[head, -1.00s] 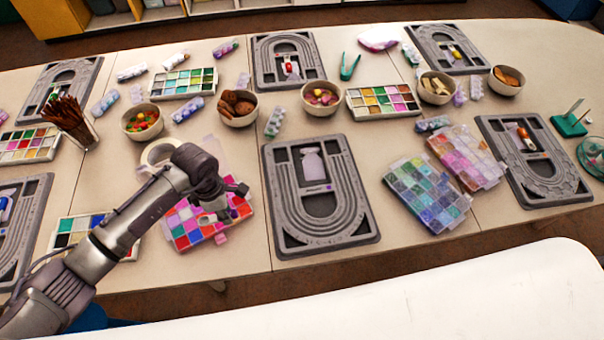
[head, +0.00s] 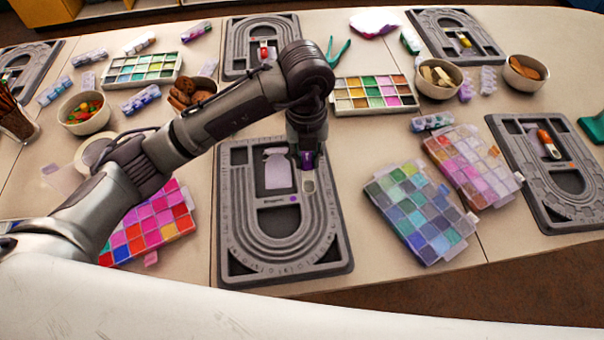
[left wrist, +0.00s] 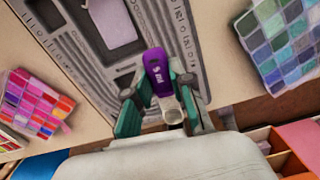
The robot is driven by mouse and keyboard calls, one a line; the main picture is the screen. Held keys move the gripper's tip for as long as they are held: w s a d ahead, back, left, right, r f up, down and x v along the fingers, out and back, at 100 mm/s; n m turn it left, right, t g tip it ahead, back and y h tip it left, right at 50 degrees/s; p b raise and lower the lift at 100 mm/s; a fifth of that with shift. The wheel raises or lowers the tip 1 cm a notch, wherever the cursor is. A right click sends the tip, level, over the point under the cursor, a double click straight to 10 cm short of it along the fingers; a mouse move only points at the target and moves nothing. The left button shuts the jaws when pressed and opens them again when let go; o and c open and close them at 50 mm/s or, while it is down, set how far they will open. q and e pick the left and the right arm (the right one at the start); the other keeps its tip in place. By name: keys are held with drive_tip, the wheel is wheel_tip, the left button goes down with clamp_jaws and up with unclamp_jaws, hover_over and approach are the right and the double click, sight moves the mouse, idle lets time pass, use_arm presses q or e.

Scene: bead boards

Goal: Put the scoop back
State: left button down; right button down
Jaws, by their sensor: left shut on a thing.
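A small scoop with a purple handle (left wrist: 157,72) and a pale, cup-like end (left wrist: 172,112) is held in my left gripper (left wrist: 160,95), between its two teal-grey fingers. I cannot tell whether the scoop touches the board. My right gripper is out of view.
Bead boxes flank the board: a pink-red one (head: 128,240) at left, a blue-green one (head: 432,240) and a pink-purple one (head: 470,150) at right. Another board (head: 590,210) at right holds an orange-handled scoop (head: 548,142). Bowls stand behind.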

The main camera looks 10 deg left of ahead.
use_arm(q)
drive_tip(key=shift+w+d+n, duration=0.25)
drive_tip(key=shift+d+n, duration=0.25)
drive_tip(key=p, duration=0.1)
hover_over(274, 169)
drive_tip(key=f, duration=0.6)
drive_tip(key=shift+s+d, duration=0.15)
drive_tip(key=shift+d, duration=0.05)
drive_tip(key=shift+a+f, duration=0.3)
drive_tip(key=shift+f, duration=0.1)
wheel_tip(274, 169, down, 4)
drive_tip(key=shift+r+p, duration=0.1)
drive_tip(key=shift+p, duration=0.4)
drive_tip(key=shift+w, duration=0.2)
